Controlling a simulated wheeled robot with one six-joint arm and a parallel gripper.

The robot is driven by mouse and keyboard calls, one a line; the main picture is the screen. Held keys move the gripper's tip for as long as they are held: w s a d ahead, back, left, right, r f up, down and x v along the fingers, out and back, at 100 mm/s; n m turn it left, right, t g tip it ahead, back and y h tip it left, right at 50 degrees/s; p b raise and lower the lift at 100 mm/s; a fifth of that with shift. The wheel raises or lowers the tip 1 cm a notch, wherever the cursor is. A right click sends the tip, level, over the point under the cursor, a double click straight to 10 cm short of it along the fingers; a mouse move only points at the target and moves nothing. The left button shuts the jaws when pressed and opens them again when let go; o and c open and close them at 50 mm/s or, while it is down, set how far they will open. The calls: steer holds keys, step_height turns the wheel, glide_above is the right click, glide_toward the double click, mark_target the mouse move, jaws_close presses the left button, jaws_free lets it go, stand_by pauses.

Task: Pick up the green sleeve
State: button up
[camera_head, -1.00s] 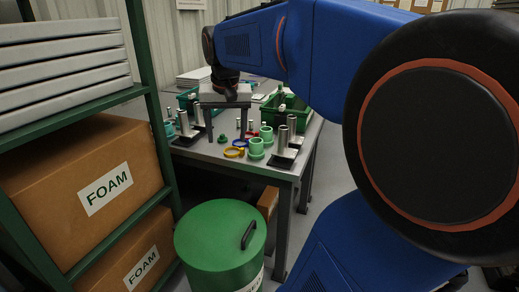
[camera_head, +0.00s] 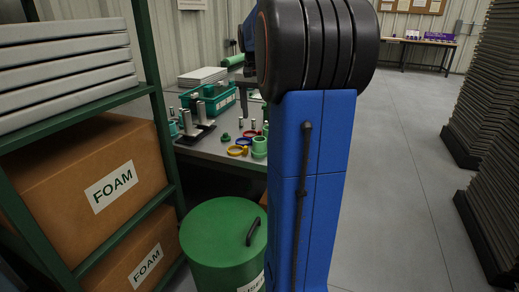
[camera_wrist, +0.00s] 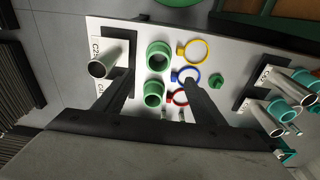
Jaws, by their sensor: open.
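Two green sleeves stand side by side on the table in the wrist view, one farther up (camera_wrist: 158,55) and one lower (camera_wrist: 153,93). Both are short hollow cylinders with a wider flange. My gripper (camera_wrist: 158,78) is open, its dark fingers spread to either side of the lower sleeve in the picture; nothing is between them in a grip, and the height above the table is hard to tell. In the head view a green sleeve (camera_head: 259,146) shows beside my blue arm, which hides my gripper and part of the table.
Yellow (camera_wrist: 194,50), blue (camera_wrist: 186,75) and red (camera_wrist: 178,97) rings lie right of the sleeves, near a small green nut (camera_wrist: 216,80). Metal tubes (camera_wrist: 103,67) stand on dark holders at both sides. A green drum (camera_head: 222,232) stands before the table.

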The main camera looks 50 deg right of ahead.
glide_above(259, 146)
steer(key=w+d, duration=0.2)
step_height(259, 146, down, 7)
steer(key=shift+s+f, duration=0.1)
steer(key=shift+f, duration=2.55)
steer(key=c, duration=1.1)
